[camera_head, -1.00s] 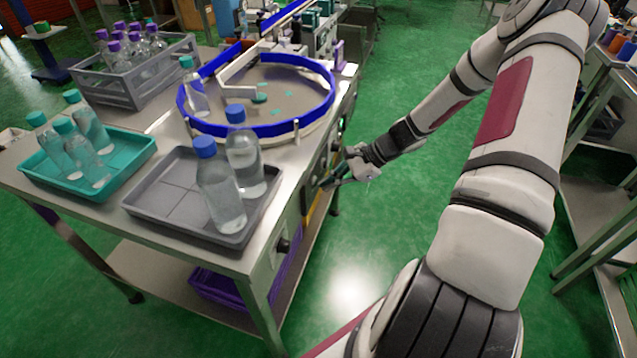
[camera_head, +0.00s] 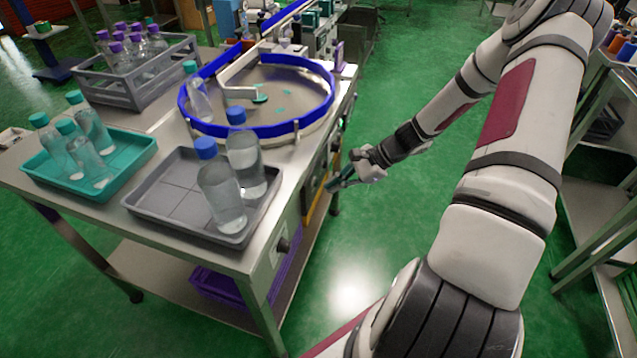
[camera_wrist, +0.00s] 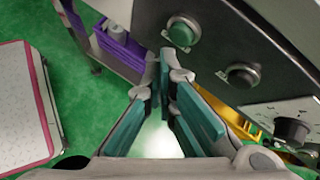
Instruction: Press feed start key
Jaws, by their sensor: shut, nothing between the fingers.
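A green round push button (camera_wrist: 182,30) sits on the dark front panel (camera_wrist: 225,30) of the machine in the wrist view. A black round button (camera_wrist: 242,75) is below and right of it, and a black knob (camera_wrist: 290,130) is further down. No label naming the feed start key is readable. My gripper (camera_wrist: 165,62) is shut and empty, its teal-padded fingertips together just below and left of the green button in the picture, seemingly apart from it. In the head view my gripper (camera_head: 332,186) is beside the table's right side; the buttons are too small to tell there.
The steel table (camera_head: 150,240) carries a blue-rimmed turntable (camera_head: 250,131), a grey tray (camera_head: 175,200) with two bottles, a teal tray (camera_head: 125,163) and a grey crate (camera_head: 110,88) of bottles. A yellow part (camera_wrist: 238,119) is below the panel. Green floor is clear right of the table.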

